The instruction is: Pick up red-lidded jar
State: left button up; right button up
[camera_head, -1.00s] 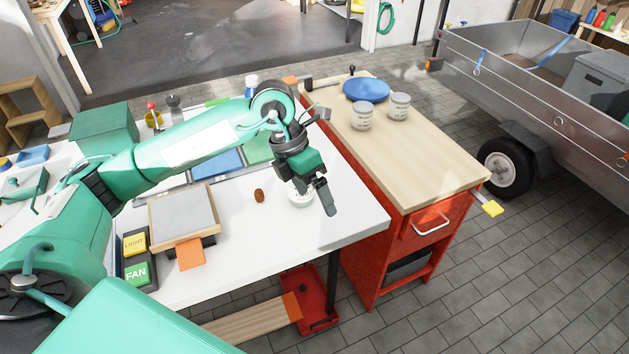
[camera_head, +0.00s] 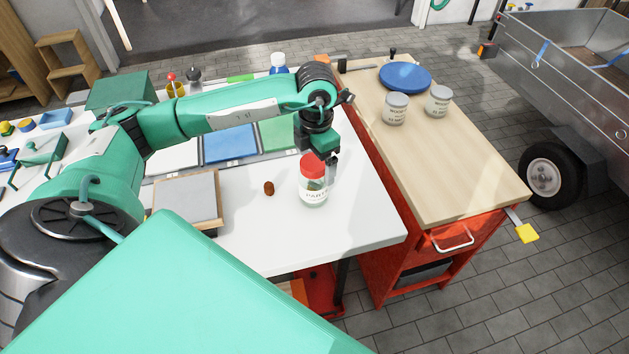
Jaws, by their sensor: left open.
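The red-lidded jar (camera_head: 313,190), clear with a white label, stands upright on the white tabletop (camera_head: 365,220) near its right part. My left gripper (camera_head: 321,168) points down at the jar's lid, from behind and to the right in the camera_head view. It is open; one grey finger shows beside the jar's right side. The other finger is mostly hidden, and I cannot tell whether either finger touches the jar. My right gripper is out of view.
A small brown object (camera_head: 269,188) lies left of the jar. A framed grey panel (camera_head: 188,196) lies further left. The wooden bench (camera_head: 445,160) on the right holds two grey cans (camera_head: 395,109) (camera_head: 438,101) and a blue disc (camera_head: 405,77). Bare white tabletop lies in front of the jar.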

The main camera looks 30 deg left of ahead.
pick_arm(q)
jog(key=shift+s+f, duration=0.15)
jog(key=shift+f, duration=0.4)
jog(key=shift+a+f+p, duration=0.2)
jog(key=shift+f+p, duration=0.35)
jog(key=shift+f, duration=1.65)
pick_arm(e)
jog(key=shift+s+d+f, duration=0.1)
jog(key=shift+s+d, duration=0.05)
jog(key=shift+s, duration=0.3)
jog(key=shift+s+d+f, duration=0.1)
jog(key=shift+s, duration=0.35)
pick_arm(q)
jog(key=shift+c, duration=0.2)
jog(key=c, duration=1.1)
jog(key=shift+c, duration=0.7)
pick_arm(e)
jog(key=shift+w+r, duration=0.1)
pick_arm(q)
jog(key=shift+r, duration=0.1)
